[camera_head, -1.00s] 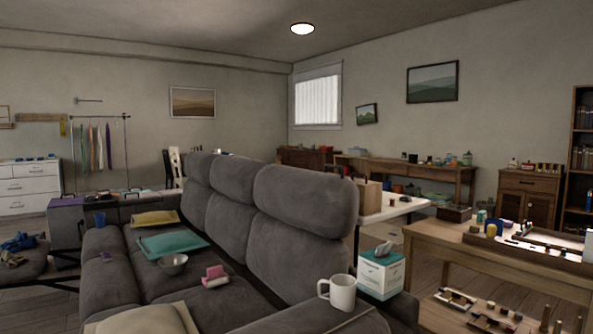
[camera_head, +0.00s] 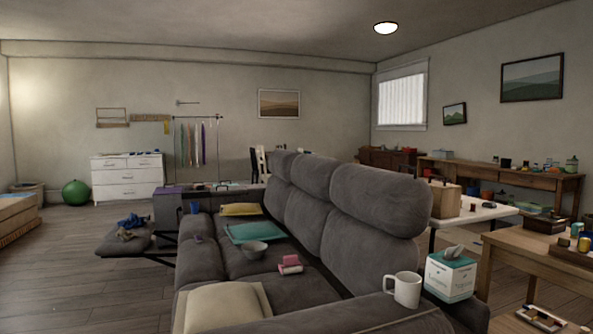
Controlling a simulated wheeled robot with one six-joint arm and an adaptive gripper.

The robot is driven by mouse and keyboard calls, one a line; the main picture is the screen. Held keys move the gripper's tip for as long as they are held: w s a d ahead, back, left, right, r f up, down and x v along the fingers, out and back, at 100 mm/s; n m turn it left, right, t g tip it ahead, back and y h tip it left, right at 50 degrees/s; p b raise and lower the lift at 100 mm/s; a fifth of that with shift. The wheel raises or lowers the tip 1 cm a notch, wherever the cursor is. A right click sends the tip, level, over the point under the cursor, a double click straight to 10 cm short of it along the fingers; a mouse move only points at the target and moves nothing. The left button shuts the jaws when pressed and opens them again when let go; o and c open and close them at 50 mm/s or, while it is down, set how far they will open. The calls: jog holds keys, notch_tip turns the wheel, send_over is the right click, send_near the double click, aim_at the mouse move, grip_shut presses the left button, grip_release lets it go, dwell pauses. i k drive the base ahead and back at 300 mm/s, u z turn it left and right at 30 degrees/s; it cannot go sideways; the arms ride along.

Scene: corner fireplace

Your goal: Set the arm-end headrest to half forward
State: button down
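A dark grey sofa (camera_head: 215,264) stands in the middle of the view with three padded headrests along its back. The nearest headrest (camera_head: 381,199), at the arm end closest to me, looks upright above its back cushion. The middle headrest (camera_head: 312,176) and the far headrest (camera_head: 279,164) stand in line behind it. I cannot tell the exact tilt of any of them. My gripper is not in view.
A white mug (camera_head: 405,289) stands on the near armrest, beside a teal and white tissue box (camera_head: 450,277). A wooden table (camera_head: 535,246) is close on the right. Open wooden floor (camera_head: 70,275) lies to the left, beside the extended footrest (camera_head: 125,243).

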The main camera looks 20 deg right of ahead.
aim_at(399, 204)
jog(key=u, duration=1.4)
jog(key=k, duration=1.3)
jog(key=z, duration=2)
jog(key=i, duration=0.5)
jog(key=u, duration=0.05)
